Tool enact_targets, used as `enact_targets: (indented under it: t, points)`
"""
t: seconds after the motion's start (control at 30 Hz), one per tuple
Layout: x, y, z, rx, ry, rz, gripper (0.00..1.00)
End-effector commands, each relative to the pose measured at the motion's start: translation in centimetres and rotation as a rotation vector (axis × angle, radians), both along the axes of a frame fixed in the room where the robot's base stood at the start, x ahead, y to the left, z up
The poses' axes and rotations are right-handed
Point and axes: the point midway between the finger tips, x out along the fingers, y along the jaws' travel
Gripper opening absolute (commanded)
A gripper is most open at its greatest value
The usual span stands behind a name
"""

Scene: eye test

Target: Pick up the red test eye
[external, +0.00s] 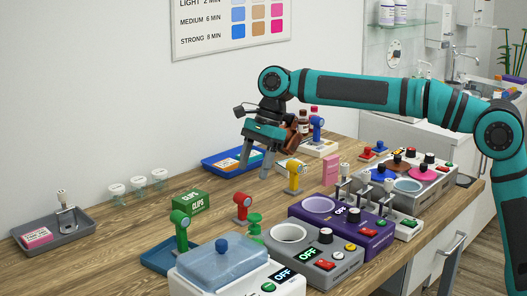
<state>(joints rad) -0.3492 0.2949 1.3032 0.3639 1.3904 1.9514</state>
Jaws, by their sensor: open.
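The red test eye (242,203), a round red head on a short stem, stands upright on the wooden table near the middle, behind the grey device. A similar yellow one (293,175) stands to its right and farther back, a blue one (317,127) behind that on a pale block, and a green one (180,228) to its left and nearer. My gripper (257,163) is open and empty, pointing down above the table, higher in the picture than the red test eye and a little right of it. It is apart from the red test eye.
Near the red test eye are a green clips box (191,203) and a green stacked piece (254,224). A blue tray (212,165) lies behind, partly below my gripper. Grey (316,263) and purple (365,240) devices stand in front and right.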

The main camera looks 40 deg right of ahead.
Motion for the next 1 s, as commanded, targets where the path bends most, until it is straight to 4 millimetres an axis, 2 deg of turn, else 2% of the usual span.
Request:
enact_targets:
  t: [0.3,0.73,1.0]
  points:
    - [0.1,2.1,-5.1,-0.001,0.002,0.002,0.62]
    - [0.3,3.2,-7.8,-0.001,-0.001,0.002,0.62]
    - [0.5,4.4,-11.1,-0.001,0.001,0.001,0.62]
